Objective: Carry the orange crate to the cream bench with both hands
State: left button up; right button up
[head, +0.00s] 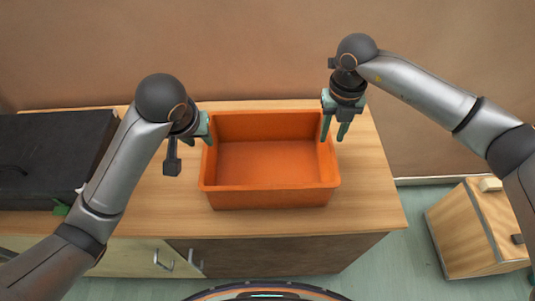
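The orange crate (270,197) stands upright and looks empty on a wooden-topped cabinet (375,215). My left gripper (206,128) is at the crate's left rim, near the back corner. Its fingers are partly hidden by the wrist, so I cannot tell whether they are closed on the rim. My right gripper (334,132) points down at the right rim, near the back corner. Its two teal fingers are apart, one on the crate's inner side and one on its outer side. I cannot make out a cream bench in this view.
A black case (45,150) lies at the left on the worktop. A light wooden box (470,235) with a small block on it stands on the floor at the right. A brown wall is close behind. Bare worktop lies in front of the crate.

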jog(key=shift+r, duration=1.9)
